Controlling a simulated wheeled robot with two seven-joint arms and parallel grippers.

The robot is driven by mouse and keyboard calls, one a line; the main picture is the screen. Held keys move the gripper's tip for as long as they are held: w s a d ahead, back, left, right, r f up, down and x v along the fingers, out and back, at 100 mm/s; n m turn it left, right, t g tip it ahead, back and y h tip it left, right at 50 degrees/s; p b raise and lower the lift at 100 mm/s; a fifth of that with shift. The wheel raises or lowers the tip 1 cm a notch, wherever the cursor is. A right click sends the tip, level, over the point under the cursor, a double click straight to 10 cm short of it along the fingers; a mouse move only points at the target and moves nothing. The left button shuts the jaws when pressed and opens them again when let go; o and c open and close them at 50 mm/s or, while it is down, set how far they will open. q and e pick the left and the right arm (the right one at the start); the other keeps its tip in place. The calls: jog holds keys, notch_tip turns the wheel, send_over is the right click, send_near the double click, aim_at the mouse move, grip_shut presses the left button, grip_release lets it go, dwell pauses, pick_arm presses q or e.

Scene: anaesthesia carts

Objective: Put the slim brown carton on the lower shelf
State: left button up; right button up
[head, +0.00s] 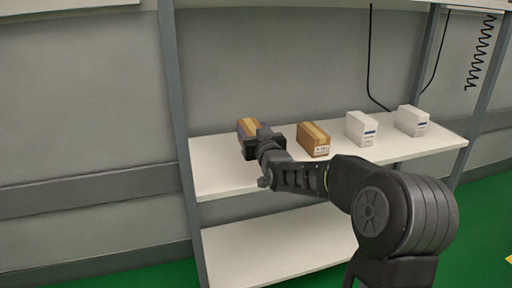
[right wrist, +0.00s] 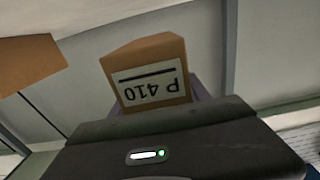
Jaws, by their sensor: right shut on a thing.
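A brown carton (head: 250,126) with a lighter band on top is at the left part of the middle shelf board (head: 225,178). My right gripper (head: 264,143) is shut on it; the gripper and wrist hide much of its near side. In the right wrist view the brown carton (right wrist: 152,72) shows a white label reading "P 410", upside down. I cannot tell whether it touches the board. The lower shelf (head: 270,245) is a bare white board below, partly hidden by my arm. My left gripper is not in view.
Another brown carton (head: 313,140) stands to the right on the middle board, then two white cartons (head: 361,128) (head: 411,121). Grey posts (head: 178,130) bound the rack. Black cables (head: 370,70) hang behind. The visible lower shelf is empty.

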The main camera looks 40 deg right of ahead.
jog(key=shift+r, duration=0.1)
jog(key=shift+f+b, duration=0.95)
jog(key=shift+f, duration=1.55)
jog(key=shift+f, duration=0.2)
jog(key=o, duration=1.5)
jog(key=shift+c, duration=0.2)
